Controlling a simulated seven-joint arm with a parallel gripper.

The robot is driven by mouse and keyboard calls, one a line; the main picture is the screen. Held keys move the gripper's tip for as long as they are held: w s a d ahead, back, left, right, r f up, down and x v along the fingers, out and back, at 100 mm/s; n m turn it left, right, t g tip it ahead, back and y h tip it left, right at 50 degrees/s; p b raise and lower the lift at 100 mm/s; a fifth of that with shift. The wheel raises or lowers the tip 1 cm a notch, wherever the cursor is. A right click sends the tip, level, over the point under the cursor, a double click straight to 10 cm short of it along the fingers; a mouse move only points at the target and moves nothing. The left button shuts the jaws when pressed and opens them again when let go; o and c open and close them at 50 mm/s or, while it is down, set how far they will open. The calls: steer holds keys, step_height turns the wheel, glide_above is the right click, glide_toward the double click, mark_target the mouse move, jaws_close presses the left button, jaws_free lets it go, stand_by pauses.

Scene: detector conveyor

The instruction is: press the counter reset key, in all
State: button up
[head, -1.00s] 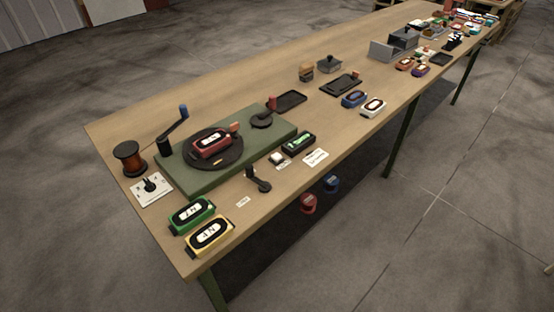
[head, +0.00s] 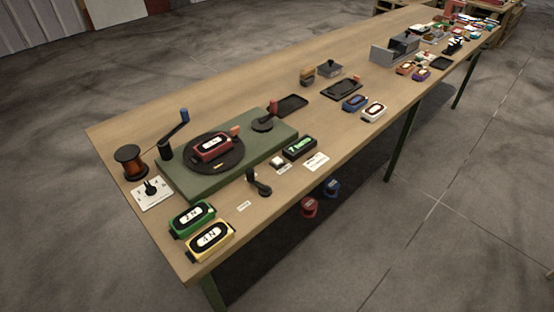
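A small black counter box (head: 299,147) with a lit green readout lies on the bench, right of the green machine base (head: 185,184). The readout is too small to read. A small white key (head: 277,162) on a dark block sits just left of the counter; it looks like the reset key, but its marking cannot be read. I cannot tell whether it is pressed down. My gripper is not in view.
A dark turntable (head: 235,165) carries a red detector (head: 211,148). A blue-handled crank (head: 174,133) and a black lever (head: 259,183) stand up nearby. Green (head: 191,218) and yellow (head: 210,240) detectors lie at the near end. The bench's back strip is clear.

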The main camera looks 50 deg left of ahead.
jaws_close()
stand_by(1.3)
